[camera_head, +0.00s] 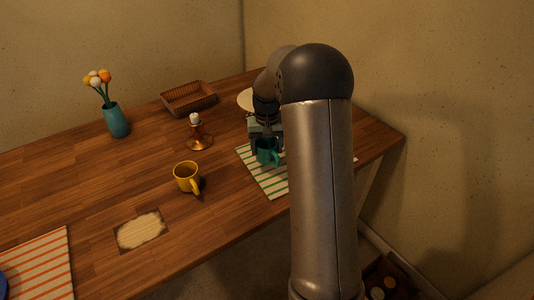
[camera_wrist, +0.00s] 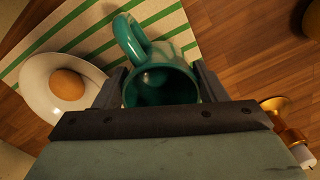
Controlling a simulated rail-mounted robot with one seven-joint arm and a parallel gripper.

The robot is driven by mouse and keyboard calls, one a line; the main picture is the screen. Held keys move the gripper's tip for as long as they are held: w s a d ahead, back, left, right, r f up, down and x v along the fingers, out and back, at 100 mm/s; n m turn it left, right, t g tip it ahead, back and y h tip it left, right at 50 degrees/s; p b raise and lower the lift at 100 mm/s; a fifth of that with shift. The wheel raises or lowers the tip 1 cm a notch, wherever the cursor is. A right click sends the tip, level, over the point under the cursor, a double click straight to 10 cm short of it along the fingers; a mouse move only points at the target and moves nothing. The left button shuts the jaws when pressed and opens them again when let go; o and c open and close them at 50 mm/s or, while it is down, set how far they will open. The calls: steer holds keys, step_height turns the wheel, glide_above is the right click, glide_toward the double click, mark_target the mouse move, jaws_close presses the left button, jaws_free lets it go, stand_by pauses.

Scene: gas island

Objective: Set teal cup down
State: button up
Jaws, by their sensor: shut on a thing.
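The teal cup (camera_head: 266,151) is between the fingers of my gripper (camera_head: 264,146), over the green-striped placemat (camera_head: 262,182). In the wrist view the teal cup (camera_wrist: 158,80) shows its open mouth and its handle, which points up and left in the picture. My gripper (camera_wrist: 160,88) has one finger on each side of the cup and is shut on it. The green-striped mat (camera_wrist: 75,40) lies under and behind the cup. I cannot tell whether the cup's base touches the mat.
A white dish with an egg (camera_wrist: 66,85) is beside the cup in the wrist view. A brass candlestick (camera_head: 199,138), yellow mug (camera_head: 187,178), teal vase (camera_head: 117,122) and wicker basket (camera_head: 189,98) stand on the wooden table. Bare wood lies left of the mat.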

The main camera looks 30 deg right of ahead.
mark_target(267, 155)
steer(key=shift+w+d+f, duration=0.1)
steer(key=shift+w+f, duration=0.15)
steer(key=shift+f, duration=1.55)
steer(key=shift+f, duration=0.2)
steer(key=o, duration=1.1)
